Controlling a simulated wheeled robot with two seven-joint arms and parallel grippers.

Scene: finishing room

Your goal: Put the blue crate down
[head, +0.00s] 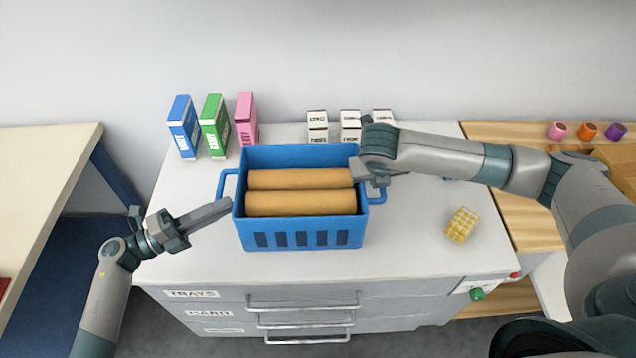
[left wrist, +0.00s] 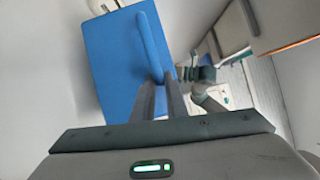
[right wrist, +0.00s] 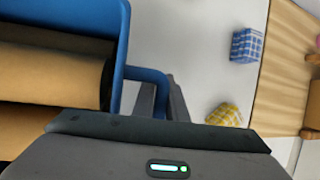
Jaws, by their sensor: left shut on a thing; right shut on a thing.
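The blue crate (head: 303,237) is over the white top of a drawer cabinet (head: 190,235) in the head view. It looks level and holds two brown rolls (head: 300,203). My left gripper (head: 226,203) is shut on the crate's left handle; the left wrist view shows its fingers (left wrist: 157,88) at the handle (left wrist: 149,42). My right gripper (head: 366,178) is shut on the right handle, and its fingers (right wrist: 163,95) show at that handle (right wrist: 148,75) in the right wrist view. I cannot tell whether the crate's bottom touches the cabinet top.
Blue (head: 183,128), green (head: 214,126) and pink (head: 246,120) boxes stand at the back left, small white boxes (head: 350,126) behind the crate. A yellow checked block (head: 461,225) and a blue checked block (right wrist: 246,45) lie to the right. The cabinet's front strip is clear.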

